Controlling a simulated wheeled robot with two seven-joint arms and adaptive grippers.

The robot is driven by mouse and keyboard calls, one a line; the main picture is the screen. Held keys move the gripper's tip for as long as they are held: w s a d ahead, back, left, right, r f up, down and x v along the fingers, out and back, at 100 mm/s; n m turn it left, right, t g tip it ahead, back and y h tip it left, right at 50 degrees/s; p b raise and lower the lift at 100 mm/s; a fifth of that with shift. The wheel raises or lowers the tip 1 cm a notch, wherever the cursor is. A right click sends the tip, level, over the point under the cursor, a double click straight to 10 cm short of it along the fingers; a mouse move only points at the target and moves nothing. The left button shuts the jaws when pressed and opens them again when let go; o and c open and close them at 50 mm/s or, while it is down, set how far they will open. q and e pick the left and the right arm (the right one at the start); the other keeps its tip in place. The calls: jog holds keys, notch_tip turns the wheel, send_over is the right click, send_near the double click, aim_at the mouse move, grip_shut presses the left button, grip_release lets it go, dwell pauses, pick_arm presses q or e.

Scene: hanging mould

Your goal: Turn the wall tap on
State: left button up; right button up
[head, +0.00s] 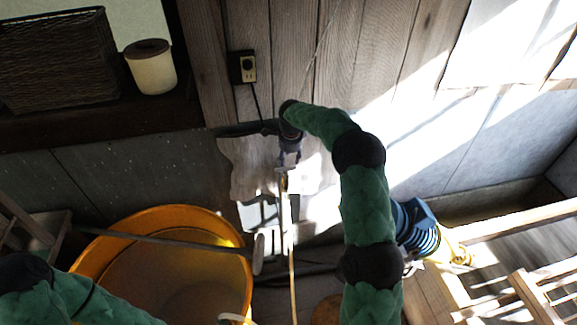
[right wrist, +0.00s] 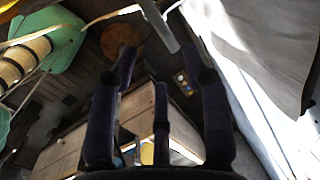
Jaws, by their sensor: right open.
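My right gripper (head: 289,158) points down in front of the wall, its dark fingers apart with nothing seen between them. In the right wrist view the fingers (right wrist: 160,68) are spread and empty. A small pale fitting (head: 283,179) shows just below the fingertips, at the top of a thin tan hose (head: 291,250). It may be the wall tap, but its handle cannot be made out. A grey tube (right wrist: 158,25) shows beyond the fingers in the right wrist view; I cannot tell whether it belongs to the tap. My left gripper is out of view.
A large orange tub (head: 172,214) stands at lower left, with a grey bar across it. A power outlet (head: 248,68) is on the plank wall. A wicker basket (head: 58,60) and a cream pot (head: 152,70) sit on the ledge. Wooden furniture (head: 520,222) stands at right.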

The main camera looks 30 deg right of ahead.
aim_at(289, 168)
jog(key=f, duration=0.2)
jog(key=w+f, duration=0.1)
jog(key=f, duration=0.4)
jog(key=shift+w+d+f+p, duration=0.3)
jog(key=shift+w+f, duration=0.05)
jog(key=shift+w, duration=0.05)
grip_shut()
